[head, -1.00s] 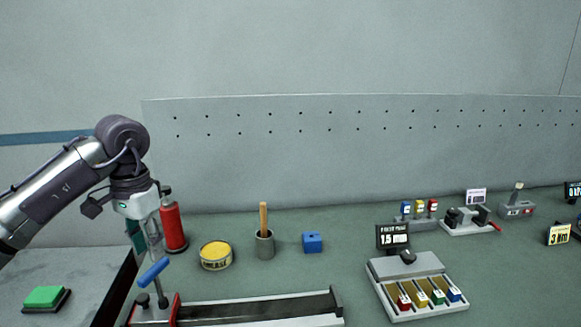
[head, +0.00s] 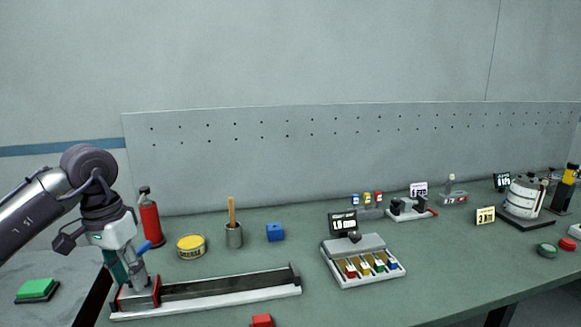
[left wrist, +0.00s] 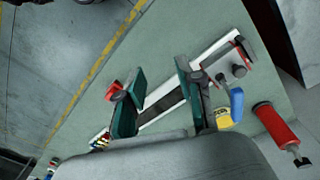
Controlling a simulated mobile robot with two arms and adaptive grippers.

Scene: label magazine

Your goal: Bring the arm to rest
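My left gripper (head: 125,276) hangs over the left end of the long label magazine rail (head: 225,291) in the head view. In the left wrist view its two teal-padded fingers (left wrist: 160,95) stand apart with nothing between them, and the rail (left wrist: 165,105) shows beyond the gap. Whether the gripper touches the carriage I cannot tell. My right gripper is in neither view.
A red bottle (head: 149,222), a yellow tin (head: 191,246), a grey cup with a brush (head: 234,236) and a blue block (head: 275,232) stand behind the rail. A tray with coloured compartments (head: 362,262) is to the right. A red block (head: 262,321) lies in front. A green button (head: 37,290) is at left.

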